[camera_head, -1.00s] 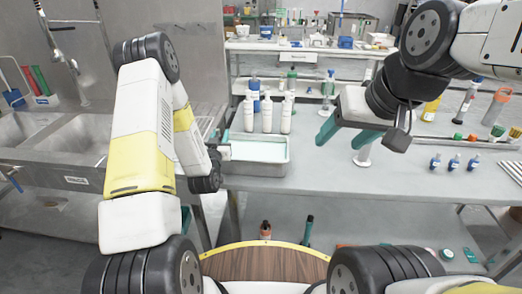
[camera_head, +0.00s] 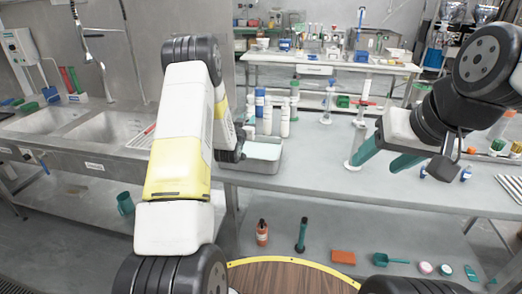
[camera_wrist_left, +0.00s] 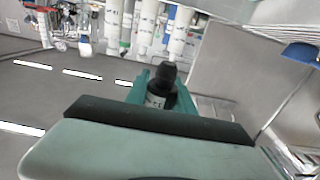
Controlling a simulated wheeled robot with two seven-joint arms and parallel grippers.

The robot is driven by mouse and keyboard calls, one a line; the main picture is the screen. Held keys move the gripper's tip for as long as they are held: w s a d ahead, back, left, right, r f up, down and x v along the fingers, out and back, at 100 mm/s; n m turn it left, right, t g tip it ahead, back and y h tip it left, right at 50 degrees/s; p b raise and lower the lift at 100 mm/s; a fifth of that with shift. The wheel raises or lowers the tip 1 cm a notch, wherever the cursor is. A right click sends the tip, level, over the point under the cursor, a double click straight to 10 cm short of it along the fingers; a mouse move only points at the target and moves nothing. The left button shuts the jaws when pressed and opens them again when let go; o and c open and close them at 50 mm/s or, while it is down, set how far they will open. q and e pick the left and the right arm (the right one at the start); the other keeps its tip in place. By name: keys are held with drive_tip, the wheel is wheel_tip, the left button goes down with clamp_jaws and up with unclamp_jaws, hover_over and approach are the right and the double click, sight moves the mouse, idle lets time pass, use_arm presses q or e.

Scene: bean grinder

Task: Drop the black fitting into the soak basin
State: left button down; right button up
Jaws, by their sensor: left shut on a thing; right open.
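My left gripper shows in the left wrist view (camera_wrist_left: 163,88). Its teal fingers are shut on the black fitting (camera_wrist_left: 160,92), a small dark piece with a narrower top and a pale label. In the head view my left arm hides the fingers and the fitting. The soak basin (camera_head: 262,168) is a grey rectangular tray with pale liquid, on the bench just right of my left wrist. I cannot tell whether the fitting is over it. My right gripper (camera_head: 380,161) is open and empty, with teal fingers, in front of the bench right of the basin.
White bottles (camera_head: 284,117) stand directly behind the basin. A clear cylinder on a white base (camera_head: 353,163) stands near my right gripper. Sinks (camera_head: 110,128) lie to the left. A lower shelf holds an orange bottle (camera_head: 262,234) and an orange block (camera_head: 343,257). The bench's front middle is mostly clear.

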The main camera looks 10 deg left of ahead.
use_arm(q)
drive_tip(key=shift+f, duration=2.05)
drive_tip(key=c, duration=1)
unclamp_jaws()
drive_tip(key=s, duration=0.8)
drive_tip(key=shift+w+a, duration=0.1)
